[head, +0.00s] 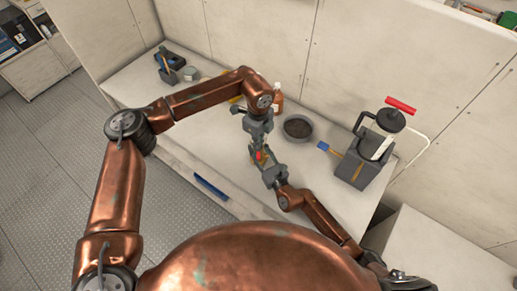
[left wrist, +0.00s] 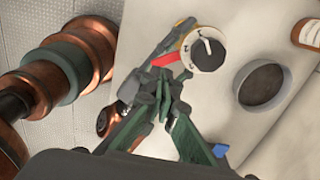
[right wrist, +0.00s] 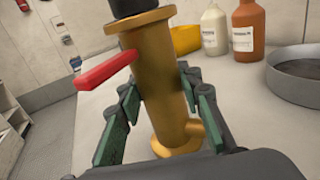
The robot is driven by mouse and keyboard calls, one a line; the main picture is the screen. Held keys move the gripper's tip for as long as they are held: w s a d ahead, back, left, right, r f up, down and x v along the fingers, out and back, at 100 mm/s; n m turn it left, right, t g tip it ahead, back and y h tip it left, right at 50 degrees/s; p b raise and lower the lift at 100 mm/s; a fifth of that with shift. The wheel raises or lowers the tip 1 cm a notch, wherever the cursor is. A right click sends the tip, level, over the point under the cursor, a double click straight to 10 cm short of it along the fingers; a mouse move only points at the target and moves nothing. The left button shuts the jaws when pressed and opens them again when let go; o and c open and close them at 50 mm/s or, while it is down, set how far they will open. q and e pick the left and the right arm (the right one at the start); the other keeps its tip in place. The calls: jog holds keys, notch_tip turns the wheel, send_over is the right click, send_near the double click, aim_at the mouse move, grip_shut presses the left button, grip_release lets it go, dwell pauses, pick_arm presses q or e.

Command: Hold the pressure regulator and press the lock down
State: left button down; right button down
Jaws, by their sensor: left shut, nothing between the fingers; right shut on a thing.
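The pressure regulator has a brass cylinder body (right wrist: 160,75) with a flange, a black top and a side stub. A red lever, the lock (right wrist: 105,70), sticks out to the left in the right wrist view, sloping slightly down at its outer end. My right gripper (right wrist: 160,98) is shut on the brass body and holds it upright. In the left wrist view the regulator's dial (left wrist: 207,50) faces the camera, with the red lever (left wrist: 166,60) beside it. My left gripper (left wrist: 165,88) is shut and empty, its tips close to the lever; I cannot tell whether they touch.
On the white bench (head: 215,135) are a dark round bowl (head: 298,127), a blue-ended brush (head: 324,146), a grey container with a red-handled pump (head: 365,155), bottles (right wrist: 250,30) and a tool caddy (head: 170,68). The bench's front left is clear. A blue handle (head: 210,187) marks its front.

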aim_at(258, 156)
pick_arm(q)
jog(key=shift+f, duration=1.8)
pick_arm(e)
jog(key=shift+a, duration=0.1)
pick_arm(q)
jog(key=shift+f, duration=1.5)
jog(key=shift+r, duration=3.55)
pick_arm(e)
jog(key=c, duration=1.3)
grip_release()
